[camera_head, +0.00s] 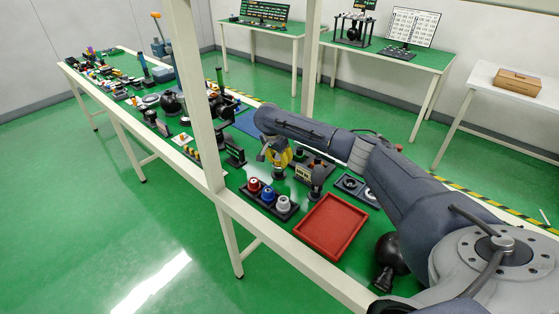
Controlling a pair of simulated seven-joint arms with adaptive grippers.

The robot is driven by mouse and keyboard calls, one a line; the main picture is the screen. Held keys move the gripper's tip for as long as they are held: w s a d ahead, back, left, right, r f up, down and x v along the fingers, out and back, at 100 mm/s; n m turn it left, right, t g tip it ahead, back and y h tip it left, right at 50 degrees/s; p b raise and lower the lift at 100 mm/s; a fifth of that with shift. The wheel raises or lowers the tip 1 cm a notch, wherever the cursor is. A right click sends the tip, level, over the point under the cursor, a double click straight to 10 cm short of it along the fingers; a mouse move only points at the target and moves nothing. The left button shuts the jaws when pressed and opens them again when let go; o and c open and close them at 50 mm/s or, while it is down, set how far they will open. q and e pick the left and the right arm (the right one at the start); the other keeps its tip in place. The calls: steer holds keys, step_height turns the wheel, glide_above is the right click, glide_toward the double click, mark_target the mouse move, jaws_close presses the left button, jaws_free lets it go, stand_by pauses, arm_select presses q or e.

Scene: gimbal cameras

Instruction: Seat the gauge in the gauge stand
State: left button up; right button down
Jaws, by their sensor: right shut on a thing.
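My left gripper is not in view.
A black rack with red, blue and white pieces (268,195) and an empty red tray (331,226) are nearer. A black ball-shaped device (388,262) stands by my arm. A white post (197,90) crosses the view. The table's far left is crowded.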

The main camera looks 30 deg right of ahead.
steer(key=shift+f, duration=1.25)
steer(key=c, duration=0.8)
jaws_free()
steer(key=shift+r, duration=0.1)
steer(key=v, duration=1.1)
steer(key=shift+a+r, duration=0.15)
steer(key=shift+r, duration=0.25)
steer(key=shift+s, duration=0.1)
